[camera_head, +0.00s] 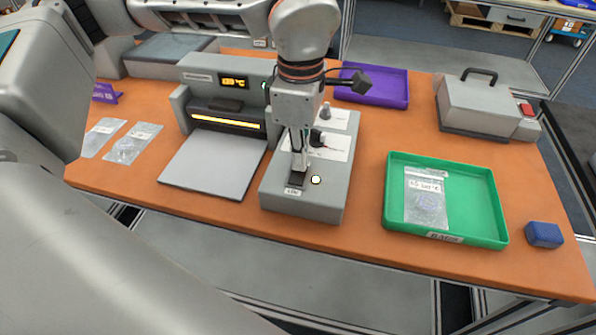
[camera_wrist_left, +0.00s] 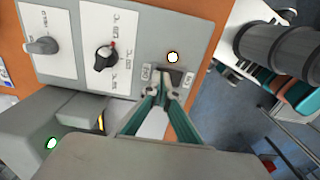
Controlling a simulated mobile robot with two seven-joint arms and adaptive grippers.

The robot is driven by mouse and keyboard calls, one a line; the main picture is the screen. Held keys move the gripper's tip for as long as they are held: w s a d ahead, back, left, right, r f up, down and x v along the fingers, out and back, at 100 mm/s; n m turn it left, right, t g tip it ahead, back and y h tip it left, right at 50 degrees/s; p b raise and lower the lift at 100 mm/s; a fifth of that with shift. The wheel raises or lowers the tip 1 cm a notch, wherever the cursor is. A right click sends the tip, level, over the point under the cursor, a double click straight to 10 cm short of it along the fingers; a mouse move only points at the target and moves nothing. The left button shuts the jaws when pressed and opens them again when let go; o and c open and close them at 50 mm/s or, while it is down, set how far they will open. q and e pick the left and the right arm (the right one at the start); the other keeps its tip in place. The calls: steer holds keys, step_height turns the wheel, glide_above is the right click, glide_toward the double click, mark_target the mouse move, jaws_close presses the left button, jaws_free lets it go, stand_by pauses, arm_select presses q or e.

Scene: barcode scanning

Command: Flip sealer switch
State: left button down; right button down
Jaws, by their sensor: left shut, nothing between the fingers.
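The sealer's grey control box (camera_head: 277,204) stands on the orange table in the middle of the head view. The dark switch (camera_head: 297,180) is near its front edge, beside a lit round lamp (camera_head: 316,180). My left gripper (camera_head: 300,168) points down at the switch, shut with nothing held. In the left wrist view the fingertips (camera_wrist_left: 165,86) are at the dark switch (camera_wrist_left: 178,76), between two small labels; I cannot tell whether they touch it. The lit lamp (camera_wrist_left: 172,57) and a black knob (camera_wrist_left: 106,54) show there too. My right gripper is not in view.
The sealer (camera_head: 225,78) with an orange display and glowing slot stands left of the box, with a grey plate (camera_head: 214,165) before it. A green tray (camera_head: 476,217) holding a bag, a blue block (camera_head: 544,235) and a purple tray (camera_head: 388,86) are to the right.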

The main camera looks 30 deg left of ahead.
arm_select(q)
steer(key=shift+f, duration=0.25)
steer(key=shift+r, duration=0.1)
steer(key=shift+r+p, duration=1.6)
steer(key=shift+r, duration=0.95)
steer(key=shift+r+p, duration=0.65)
steer(key=shift+r, duration=0.3)
steer(key=shift+s+f, duration=0.1)
